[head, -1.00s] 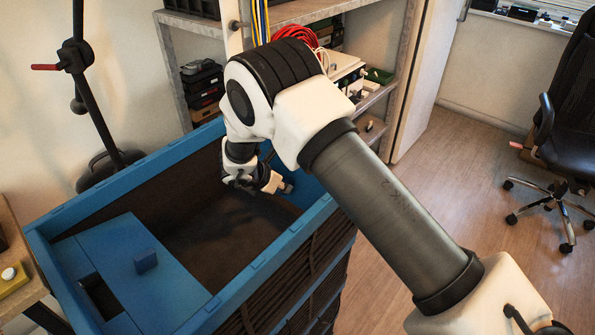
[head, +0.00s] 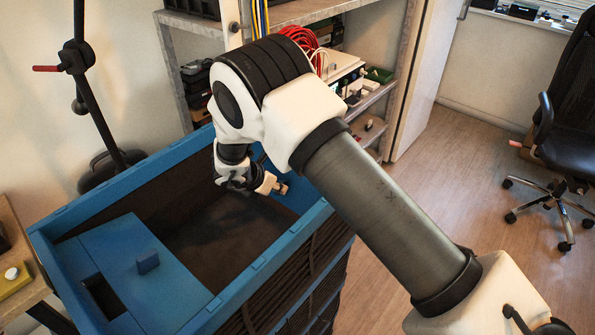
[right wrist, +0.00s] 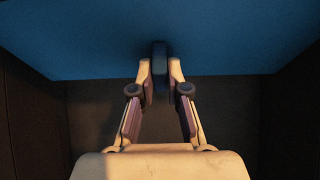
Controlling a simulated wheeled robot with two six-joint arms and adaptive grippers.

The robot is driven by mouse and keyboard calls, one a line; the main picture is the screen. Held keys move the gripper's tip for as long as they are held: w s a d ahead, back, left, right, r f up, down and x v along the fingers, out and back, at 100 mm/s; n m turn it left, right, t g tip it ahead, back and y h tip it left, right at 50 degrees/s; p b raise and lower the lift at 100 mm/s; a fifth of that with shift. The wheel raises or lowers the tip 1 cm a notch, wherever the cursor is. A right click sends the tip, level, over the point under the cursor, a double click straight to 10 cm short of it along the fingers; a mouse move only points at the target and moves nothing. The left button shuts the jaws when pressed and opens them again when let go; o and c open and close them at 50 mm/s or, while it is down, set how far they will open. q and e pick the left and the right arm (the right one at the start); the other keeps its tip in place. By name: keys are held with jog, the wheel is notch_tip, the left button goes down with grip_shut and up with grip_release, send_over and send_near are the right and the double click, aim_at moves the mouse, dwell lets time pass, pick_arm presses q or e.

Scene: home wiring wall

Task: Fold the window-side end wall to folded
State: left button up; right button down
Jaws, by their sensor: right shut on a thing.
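A blue folding crate with dark side walls (head: 95,208) stands open below my arm. Its window-side end wall (head: 294,195) is a blue panel at the far right end, leaning inward, partly hidden by my arm. My right gripper (head: 279,187) reaches inside the crate against this panel. My left gripper is out of view.
A metal shelf (head: 290,12) with red cable (head: 303,40) and boxes stands close behind the crate. A black stand (head: 95,110) is at the left, an office chair (head: 565,130) at the right. The wooden floor (head: 440,200) between is clear.

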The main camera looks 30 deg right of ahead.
jog(key=shift+p+v, duration=0.55)
jog(key=shift+v, duration=0.5)
jog(key=shift+a+r, duration=0.1)
jog(key=shift+p+v, duration=0.75)
jog(key=shift+v, duration=0.15)
jog(key=shift+r, duration=0.2)
jog(key=shift+p+v, duration=0.8)
jog(key=shift+v, duration=0.1)
jog(key=shift+r, duration=0.1)
